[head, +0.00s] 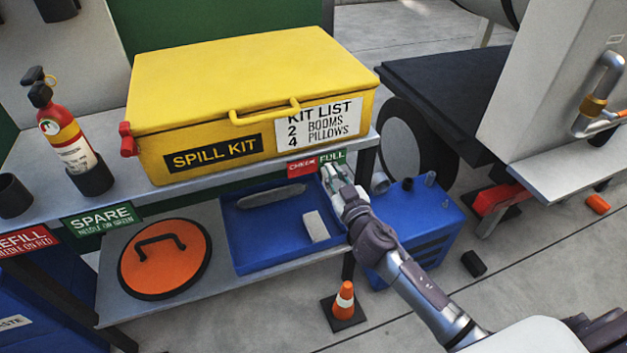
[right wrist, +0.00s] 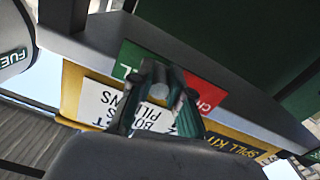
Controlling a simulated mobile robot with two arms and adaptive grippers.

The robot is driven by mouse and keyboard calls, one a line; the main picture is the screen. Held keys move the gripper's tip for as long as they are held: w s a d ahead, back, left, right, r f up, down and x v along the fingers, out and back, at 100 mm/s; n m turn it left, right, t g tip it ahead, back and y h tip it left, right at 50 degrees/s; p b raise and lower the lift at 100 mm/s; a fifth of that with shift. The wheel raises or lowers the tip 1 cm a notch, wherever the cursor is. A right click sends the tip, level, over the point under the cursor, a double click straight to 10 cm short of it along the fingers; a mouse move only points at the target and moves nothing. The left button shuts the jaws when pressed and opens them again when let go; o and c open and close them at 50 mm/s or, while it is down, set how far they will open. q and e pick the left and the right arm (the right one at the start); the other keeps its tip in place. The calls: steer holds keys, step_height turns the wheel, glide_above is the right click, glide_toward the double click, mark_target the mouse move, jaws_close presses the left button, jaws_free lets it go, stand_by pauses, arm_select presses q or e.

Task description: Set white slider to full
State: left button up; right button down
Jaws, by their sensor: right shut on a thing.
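The slider's label on the shelf edge has a red CHECK half (head: 301,166) and a green FULL half (head: 332,157). My right gripper (head: 333,174) is at the shelf edge just below the FULL half and is shut on the white slider, which the fingers almost wholly hide. In the right wrist view the gripper (right wrist: 163,76) covers the border between the green half (right wrist: 131,56) and the red half (right wrist: 203,93). The slider's exact place along the label cannot be told. My left gripper is not in view.
A yellow spill kit (head: 240,85) stands on the shelf above the label. A blue tray (head: 265,225) is on the lower shelf, beside an orange lid (head: 165,275). A blue box (head: 420,220) and a small cone (head: 344,302) stand on the floor near my right arm.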

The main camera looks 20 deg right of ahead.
steer(key=shift+w+d+r, duration=0.1)
steer(key=shift+d+r, duration=0.05)
steer(key=shift+d, duration=0.3)
steer(key=shift+w+d+r, duration=0.1)
steer(key=shift+d+r, duration=0.05)
steer(key=shift+d, duration=0.3)
steer(key=c, duration=1.1)
jaws_free()
steer(key=shift+d, duration=0.1)
steer(key=shift+f, duration=0.1)
steer(key=s, duration=1.2)
steer(key=shift+d+f, duration=0.1)
